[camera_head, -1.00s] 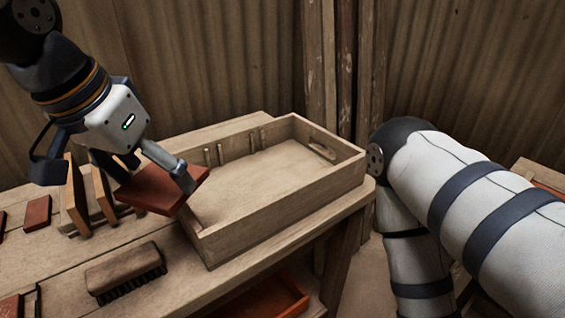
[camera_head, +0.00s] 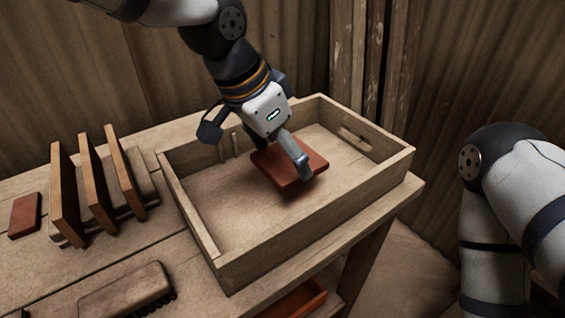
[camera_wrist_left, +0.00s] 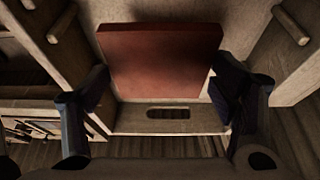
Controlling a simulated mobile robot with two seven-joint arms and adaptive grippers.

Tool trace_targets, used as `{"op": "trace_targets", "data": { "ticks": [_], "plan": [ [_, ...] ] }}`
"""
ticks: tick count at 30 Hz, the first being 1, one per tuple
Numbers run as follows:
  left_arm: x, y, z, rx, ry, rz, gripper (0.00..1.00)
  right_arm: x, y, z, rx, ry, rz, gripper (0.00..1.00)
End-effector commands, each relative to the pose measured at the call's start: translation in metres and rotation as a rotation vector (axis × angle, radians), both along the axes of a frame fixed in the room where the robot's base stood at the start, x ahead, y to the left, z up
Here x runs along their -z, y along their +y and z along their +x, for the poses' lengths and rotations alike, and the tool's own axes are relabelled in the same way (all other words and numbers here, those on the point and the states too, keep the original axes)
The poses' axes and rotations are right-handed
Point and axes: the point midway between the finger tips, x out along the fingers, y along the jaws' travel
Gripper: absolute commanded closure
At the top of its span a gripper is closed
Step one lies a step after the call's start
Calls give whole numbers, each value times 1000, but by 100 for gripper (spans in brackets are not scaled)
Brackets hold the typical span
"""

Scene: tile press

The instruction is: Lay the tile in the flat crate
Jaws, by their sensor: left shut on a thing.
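A flat red-brown tile (camera_head: 300,166) is held by my left gripper (camera_head: 284,160) inside the outline of the flat wooden crate (camera_head: 225,262). The tile is slightly tilted and seems to hang a little above the crate floor, with a shadow under it. In the left wrist view the tile (camera_wrist_left: 160,62) fills the upper middle, between the two fingers (camera_wrist_left: 158,112). The crate's end wall with its slot handle (camera_wrist_left: 168,114) shows below it. My right arm stands at the right, but its gripper is out of view.
A rack with upright wooden slats (camera_head: 98,185) stands left of the crate. A small red tile (camera_head: 25,214) lies on the bench beyond it. A brush (camera_head: 124,291) lies at the front. Pegs stand along the crate's back wall. The crate's left part is empty.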

Motion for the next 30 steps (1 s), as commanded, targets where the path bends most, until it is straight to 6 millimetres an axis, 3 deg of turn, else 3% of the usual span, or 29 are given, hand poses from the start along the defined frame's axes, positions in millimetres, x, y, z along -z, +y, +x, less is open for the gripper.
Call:
{"op": "trace_targets", "data": {
  "ticks": [1, 7, 12, 22, 23, 24, 25, 30],
  "plan": [
    [11, 1, 6, 0, 5, 0, 57, 4, 0, -4, 0, 15, 0, 60],
    [26, 3, 21, -2, 1, 0, 57, 8, 0, -8, 0, 29, 0, 60],
    [53, 3, 20, 1, -3, 1, 57, 9, 0, -9, 0, 32, 0, 60],
    [55, 3, 20, 0, -6, 1, 57, 8, 0, -8, 0, 29, 0, 60],
    [55, 3, 20, 0, -6, 1, 14, 8, 0, -8, 0, 29, 0, 60],
    [55, 3, 20, -1, -5, 0, 5, 8, 0, -8, 0, 29, 0, 60],
    [55, 3, 20, -1, -5, 0, 1, 8, 0, -8, 0, 29, 0, 60],
    [55, 3, 20, -1, -5, 0, 1, 8, 0, -8, 0, 30, 0, 60]
  ]
}}
